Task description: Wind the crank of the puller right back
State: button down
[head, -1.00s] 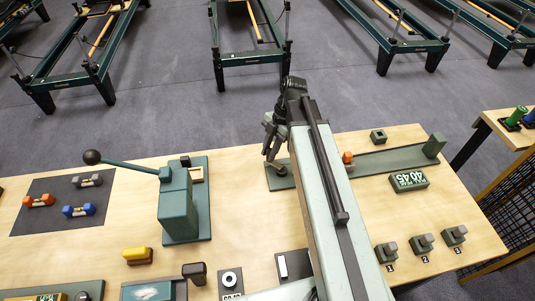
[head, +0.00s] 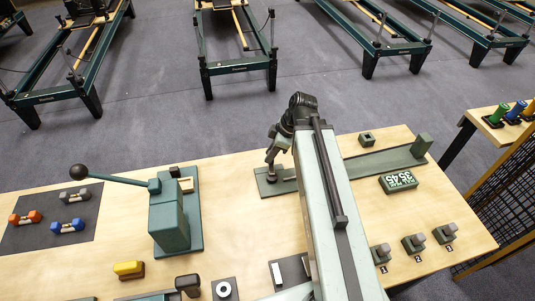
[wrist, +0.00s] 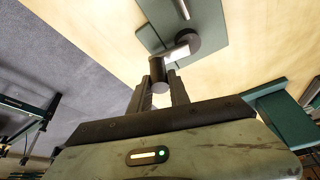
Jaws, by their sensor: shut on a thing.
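The puller is a long green plate (head: 375,163) on the bench with an end block (head: 421,145) at its right. Its crank hub (head: 271,176) is at the left end, partly behind my gripper. In the wrist view the hub (wrist: 187,45) shows with a pale arm and a dark upright crank handle (wrist: 157,70). My gripper (head: 271,153) is shut on this handle, with a finger on either side in the wrist view (wrist: 158,92). My arm hides the middle of the plate, and no orange slider shows there now. A green readout (head: 398,183) stands in front of the plate.
A green lever press (head: 170,215) with a black-knobbed handle stands left of the puller. Small dumbbells (head: 67,226) lie on a dark mat. A yellow block (head: 128,269) and several numbered knobs (head: 414,243) sit near the front. Bare bench lies between press and puller.

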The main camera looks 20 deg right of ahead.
jog(key=shift+d+m, duration=0.35)
jog(key=shift+m, duration=0.25)
jog(key=shift+t, duration=0.3)
jog(key=c, duration=1.2)
grip_release()
jog(key=shift+c, duration=0.2)
jog(key=shift+r, duration=0.1)
jog(key=p+v, duration=0.7)
jog(key=shift+r, duration=0.3)
